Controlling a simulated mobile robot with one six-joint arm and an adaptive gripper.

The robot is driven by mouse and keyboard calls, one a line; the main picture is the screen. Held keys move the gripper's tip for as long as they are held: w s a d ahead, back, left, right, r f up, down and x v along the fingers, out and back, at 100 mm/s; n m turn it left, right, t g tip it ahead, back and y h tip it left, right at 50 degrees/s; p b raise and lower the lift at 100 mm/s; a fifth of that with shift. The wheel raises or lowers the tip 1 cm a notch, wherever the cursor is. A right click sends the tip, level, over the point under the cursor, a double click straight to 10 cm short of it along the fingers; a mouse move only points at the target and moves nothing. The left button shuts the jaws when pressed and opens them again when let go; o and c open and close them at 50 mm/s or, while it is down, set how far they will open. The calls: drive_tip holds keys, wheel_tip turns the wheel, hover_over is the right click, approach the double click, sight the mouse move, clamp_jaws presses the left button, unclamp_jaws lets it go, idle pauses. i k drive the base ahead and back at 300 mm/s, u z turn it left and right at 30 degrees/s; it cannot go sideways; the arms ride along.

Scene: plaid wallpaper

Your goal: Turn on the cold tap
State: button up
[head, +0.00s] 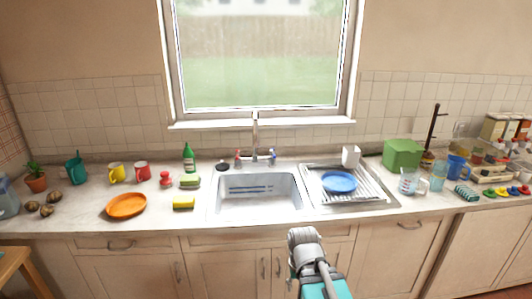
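The cold tap (273,155), with a blue handle, stands to the right of the tall chrome spout (255,132) behind the sink. The hot tap (238,156), with a red handle, stands to the left of the spout. The taps are too small to tell how far each is turned. No water stream can be made out. Part of my own arm shows at the bottom centre, in front of the cabinets and well short of the taps. I cannot make out my gripper's fingers.
The sink basin (258,192) has a drying rack (372,184) with a blue plate (340,182) on its right. A green bottle (189,158), green sponge (190,182) and yellow sponge (183,203) stand left. A window is behind. The space above the basin is clear.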

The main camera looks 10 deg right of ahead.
sight(272, 151)
drive_tip(key=z, duration=0.05)
drive_tip(key=i, duration=0.85)
